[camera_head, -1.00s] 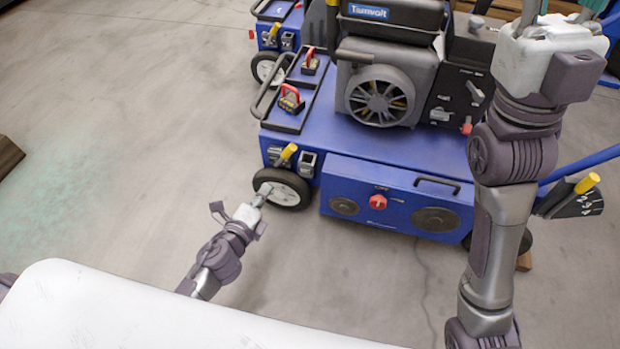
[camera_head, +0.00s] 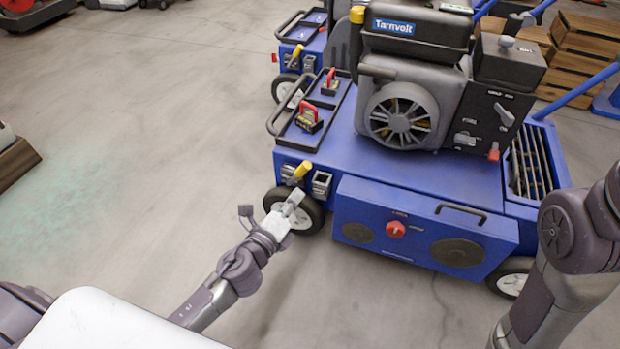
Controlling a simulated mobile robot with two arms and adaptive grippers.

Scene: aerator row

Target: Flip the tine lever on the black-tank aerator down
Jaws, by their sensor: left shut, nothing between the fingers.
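The near blue aerator (camera_head: 400,180) has a black engine with a "Tarnvolt" label and a black tank (camera_head: 510,62) with a grey cap. A short yellow-gripped lever (camera_head: 301,171) tilts upward at its front left corner, beside a small metal bracket (camera_head: 321,184). No label shows it to be the tine lever. My left gripper (camera_head: 293,203) is shut and empty, in front of the wheel and just below the lever in the picture. I cannot tell whether it touches anything. My right arm shows at the right edge, its gripper outside the view.
A red knob (camera_head: 396,229) sits on the front panel, and red-handled parts (camera_head: 309,115) lie on the left tray. Another blue aerator (camera_head: 301,30) stands behind, with its own yellow lever.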

